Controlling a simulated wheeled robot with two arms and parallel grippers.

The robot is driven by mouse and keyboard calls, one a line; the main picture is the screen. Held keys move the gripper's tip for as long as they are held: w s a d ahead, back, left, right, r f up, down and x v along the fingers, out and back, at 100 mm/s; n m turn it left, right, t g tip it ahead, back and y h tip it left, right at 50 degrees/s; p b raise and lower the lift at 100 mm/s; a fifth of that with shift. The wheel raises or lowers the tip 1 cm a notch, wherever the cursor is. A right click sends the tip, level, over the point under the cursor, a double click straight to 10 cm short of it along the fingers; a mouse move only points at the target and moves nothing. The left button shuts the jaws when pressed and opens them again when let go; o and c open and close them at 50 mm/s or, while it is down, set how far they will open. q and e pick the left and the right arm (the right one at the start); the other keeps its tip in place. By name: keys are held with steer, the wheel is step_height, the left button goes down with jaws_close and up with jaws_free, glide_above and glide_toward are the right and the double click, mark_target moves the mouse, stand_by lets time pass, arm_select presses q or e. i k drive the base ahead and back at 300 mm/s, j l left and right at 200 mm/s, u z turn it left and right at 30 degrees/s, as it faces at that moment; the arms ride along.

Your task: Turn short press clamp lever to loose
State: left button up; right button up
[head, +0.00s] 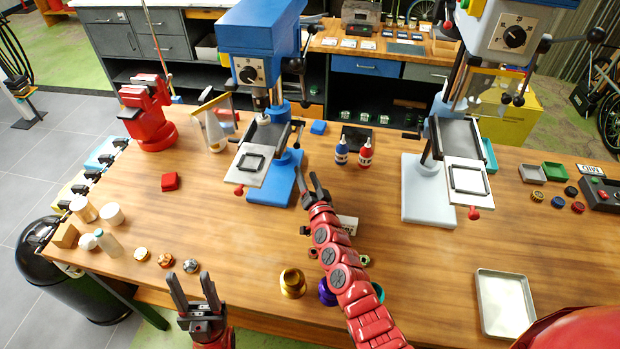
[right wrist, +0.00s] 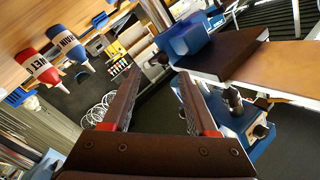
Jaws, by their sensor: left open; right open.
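Two drill presses stand on the wooden bench: a blue press (head: 262,30) left of centre and a pale grey press (head: 510,28) to the right. I cannot tell for sure which is the short one. Under the blue press is a table with a white plate (head: 245,176) and a red-knobbed lever (head: 239,190) at its front. The grey press has a similar red knob (head: 473,213). My right gripper (head: 308,178) is open and empty, right of the blue base. It also shows in the right wrist view (right wrist: 158,95). My left gripper (head: 194,287) is open and empty at the front edge.
Red and blue bottles (head: 366,153) stand behind my right gripper. A red vise (head: 148,110) is at back left. A gold cup (head: 292,283) sits near my right arm. A metal tray (head: 505,304) lies at front right. The bench's left middle is mostly clear.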

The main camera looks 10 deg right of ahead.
mark_target(300, 135)
steer(key=j+z, duration=0.3)
steer(key=j, duration=0.45)
steer(key=j+z, duration=0.3)
steer(key=j, duration=0.4)
